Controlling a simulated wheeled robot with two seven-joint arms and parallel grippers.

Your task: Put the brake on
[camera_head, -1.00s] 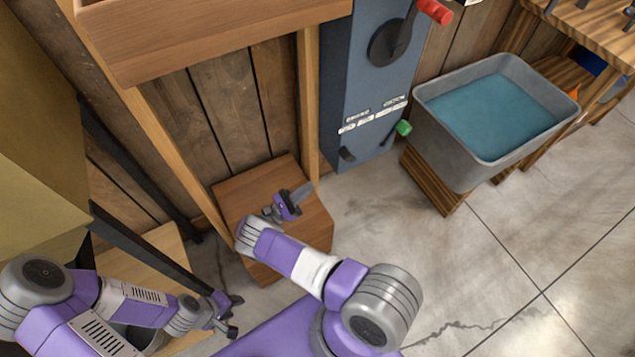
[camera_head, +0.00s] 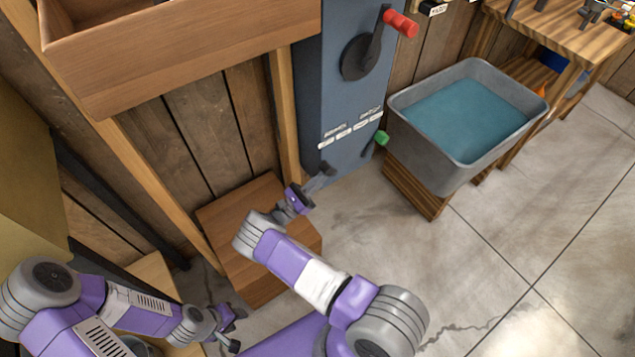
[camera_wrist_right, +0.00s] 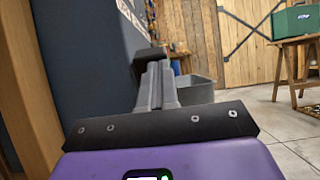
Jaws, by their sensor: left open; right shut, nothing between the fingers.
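A blue-grey cabinet (camera_head: 345,100) carries a black crank with a red handle (camera_head: 401,23), a lever with a green knob (camera_head: 382,137) low on its right, and white labels between them. Which control is the brake I cannot tell. My right gripper (camera_head: 324,172) is shut and empty at the cabinet's lower left corner. It covers the spot where a small black lever showed earlier. In the right wrist view the shut fingers (camera_wrist_right: 158,88) point at a dark block (camera_wrist_right: 150,53); contact is unclear. My left gripper (camera_head: 236,330) is open and empty, low at the left.
A grey tub of blue water (camera_head: 425,150) stands on a wooden stand right of the cabinet. A wooden box (camera_head: 255,285) lies under my right forearm. A wooden trough (camera_head: 190,55) overhangs at upper left. The tiled floor (camera_head: 540,215) at right is clear.

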